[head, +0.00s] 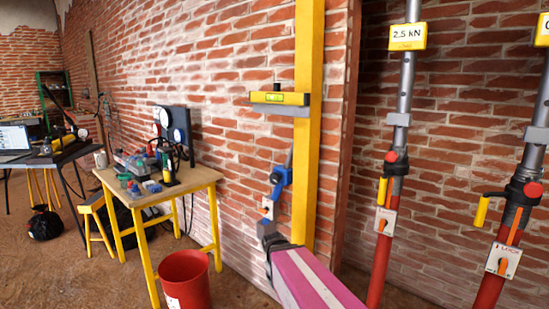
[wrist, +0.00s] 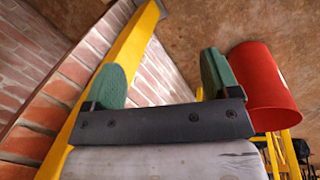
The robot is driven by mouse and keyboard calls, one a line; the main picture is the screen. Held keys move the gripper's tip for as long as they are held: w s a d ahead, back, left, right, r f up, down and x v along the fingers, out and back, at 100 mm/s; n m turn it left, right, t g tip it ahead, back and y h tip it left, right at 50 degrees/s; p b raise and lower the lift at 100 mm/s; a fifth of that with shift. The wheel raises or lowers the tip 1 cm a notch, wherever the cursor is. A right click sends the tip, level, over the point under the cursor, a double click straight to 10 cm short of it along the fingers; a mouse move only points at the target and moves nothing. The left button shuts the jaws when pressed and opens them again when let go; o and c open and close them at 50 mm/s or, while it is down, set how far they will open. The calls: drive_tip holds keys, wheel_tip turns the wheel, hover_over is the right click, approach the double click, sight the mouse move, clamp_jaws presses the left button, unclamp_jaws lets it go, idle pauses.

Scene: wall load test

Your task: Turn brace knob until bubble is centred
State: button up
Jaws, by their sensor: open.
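A spirit level (head: 280,98) with a green vial lies on a grey ledge at the yellow post (head: 309,130) in the head view; the bubble is too small to read. Below it a brace shows a grey tube, a blue collar (head: 280,178) and a small white plate with an orange knob (head: 267,207). Its lower part is partly hidden. My gripper (wrist: 165,75) shows in the wrist view with two green fingers wide apart and nothing between them. The yellow post (wrist: 115,70) runs behind its left finger. I cannot make out the fingers in the head view.
A red bucket (head: 184,280) stands on the floor by a wooden-topped table (head: 198,180) with gauges and small parts; the bucket also shows right of my gripper in the wrist view (wrist: 265,85). Red-grey props (head: 384,235) stand at the right. A brick wall is behind.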

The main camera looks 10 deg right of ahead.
drive_tip(key=w+d+r+n+t+h, duration=0.1)
drive_tip(key=w+r+n+t+h, duration=0.1)
drive_tip(key=w+r+n+h, duration=0.45)
drive_tip(key=n+t+h, duration=0.6)
drive_tip(key=n+t, duration=0.2)
drive_tip(key=n, duration=0.4)
approach(274, 178)
drive_tip(key=x, duration=1)
drive_tip(key=shift+w+d, duration=0.25)
drive_tip(key=shift+w, duration=0.1)
drive_tip(key=c, duration=0.9)
